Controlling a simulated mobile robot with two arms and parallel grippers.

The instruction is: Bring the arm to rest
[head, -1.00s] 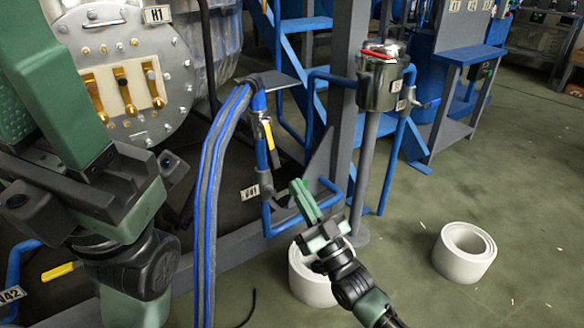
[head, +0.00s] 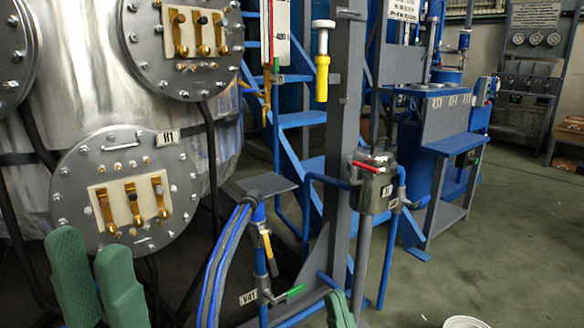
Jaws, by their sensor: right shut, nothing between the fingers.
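My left gripper (head: 90,250) shows at the lower left as two green fingers with a clear gap between them. It is open and empty, in front of the round flange marked H1 (head: 72,205). My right gripper (head: 338,307) shows only as a green tip at the bottom edge, right of the middle. It is shut with nothing in it and stands apart from the valve V41 (head: 264,297), whose green lever (head: 290,292) points to the right. The rest of both arms is out of view.
A metal pot with a red handle (head: 372,185) stands beside a grey post (head: 343,120). Blue hoses (head: 222,262) and a yellow-handled valve (head: 266,243) are between my grippers. A white ring (head: 465,322) lies lower right. The floor (head: 500,240) at the right is largely clear.

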